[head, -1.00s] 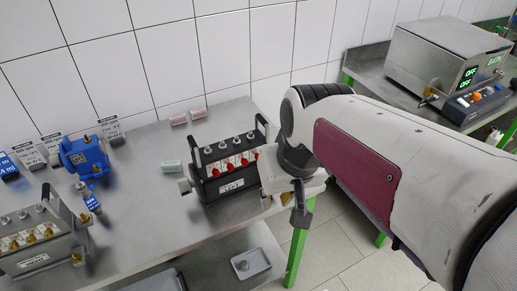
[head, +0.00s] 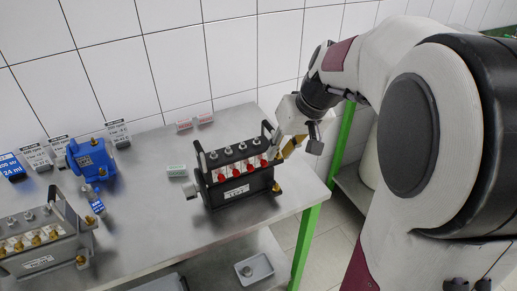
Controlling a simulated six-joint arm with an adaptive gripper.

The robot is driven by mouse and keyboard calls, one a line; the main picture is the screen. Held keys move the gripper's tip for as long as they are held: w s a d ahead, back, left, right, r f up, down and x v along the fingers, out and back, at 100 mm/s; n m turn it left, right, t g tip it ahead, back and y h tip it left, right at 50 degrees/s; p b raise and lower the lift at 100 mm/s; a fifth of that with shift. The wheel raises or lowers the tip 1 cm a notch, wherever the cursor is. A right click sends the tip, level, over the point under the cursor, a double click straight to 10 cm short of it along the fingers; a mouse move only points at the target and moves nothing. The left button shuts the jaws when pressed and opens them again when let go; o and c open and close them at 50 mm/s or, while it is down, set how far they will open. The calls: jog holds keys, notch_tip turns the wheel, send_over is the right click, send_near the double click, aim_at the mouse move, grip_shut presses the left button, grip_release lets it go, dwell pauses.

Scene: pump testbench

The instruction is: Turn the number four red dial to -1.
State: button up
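The black pump block (head: 240,193) with several red dials stands upright on the steel table, near its right part. The dials run in a row along its front; the rightmost red dial (head: 264,160) is the one closest to my gripper. The numbers and scale marks are too small to read. My gripper (head: 284,150) is at the right end of the block, beside its right handle and a little right of the rightmost dial. I see no clear contact with that dial. The fingertips are small and partly hidden, so their opening is unclear.
A second block with brass-coloured dials (head: 43,245) stands at the left front. A blue pump (head: 90,160) and several label cards are behind it. A small tray (head: 254,269) sits lower down.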

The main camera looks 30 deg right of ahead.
aim_at(266, 162)
jog(key=shift+w+r+n, duration=0.45)
jog(key=shift+n, duration=0.15)
jog(key=shift+a+f, duration=0.1)
jog(key=shift+x, duration=3.8)
jog(key=shift+w, duration=0.15)
grip_shut()
